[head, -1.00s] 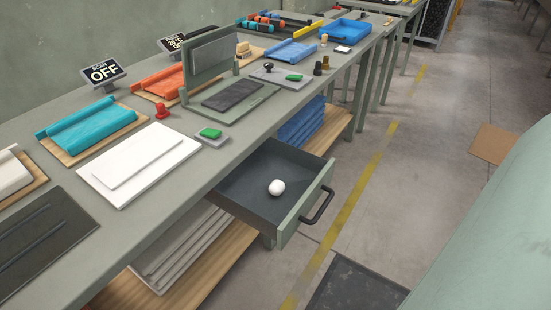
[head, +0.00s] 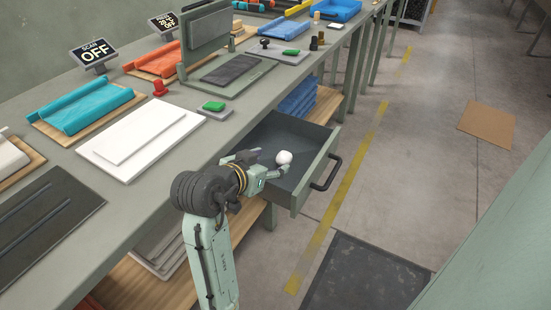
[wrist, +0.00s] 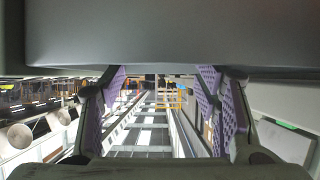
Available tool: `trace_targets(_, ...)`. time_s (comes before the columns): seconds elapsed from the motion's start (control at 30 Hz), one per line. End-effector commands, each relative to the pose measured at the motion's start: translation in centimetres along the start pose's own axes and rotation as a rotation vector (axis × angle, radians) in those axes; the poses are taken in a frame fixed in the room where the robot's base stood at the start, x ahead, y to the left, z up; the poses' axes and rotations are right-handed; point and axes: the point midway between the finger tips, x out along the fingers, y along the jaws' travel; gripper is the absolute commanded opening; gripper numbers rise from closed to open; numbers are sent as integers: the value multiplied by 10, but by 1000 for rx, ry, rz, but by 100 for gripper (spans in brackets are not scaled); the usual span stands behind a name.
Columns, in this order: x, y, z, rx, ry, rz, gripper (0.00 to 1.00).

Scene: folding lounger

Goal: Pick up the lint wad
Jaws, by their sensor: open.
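The lint wad (head: 284,157) is a small white rounded lump in the open grey drawer (head: 326,165) under the workbench. My gripper (head: 271,163) reaches over the drawer from the left in the head view, its jaws apart. One finger appears just below the wad in the picture; whether they touch I cannot tell. In the wrist view my gripper (wrist: 162,112) shows two purple-padded fingers spread wide with nothing between them. The wad is not seen in the wrist view. My arm hides part of the drawer's left side.
The bench (head: 155,190) edge runs beside my arm. The drawer's black handle (head: 328,176) juts out. The floor to the right is mostly open.

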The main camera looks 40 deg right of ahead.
Motion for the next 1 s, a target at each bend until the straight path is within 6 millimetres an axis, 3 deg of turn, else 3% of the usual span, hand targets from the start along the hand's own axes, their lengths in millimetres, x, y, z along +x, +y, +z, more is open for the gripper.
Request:
trace_targets(0.1, 19, 0, -1, -4, -1, 0, 57)
trace_targets(0.37, 41, -2, -3, -3, 1, -3, 57)
trace_targets(0.63, 79, -6, -5, -4, 0, -4, 57)
trace_targets(1.0, 86, -7, -4, -3, 2, -7, 54)
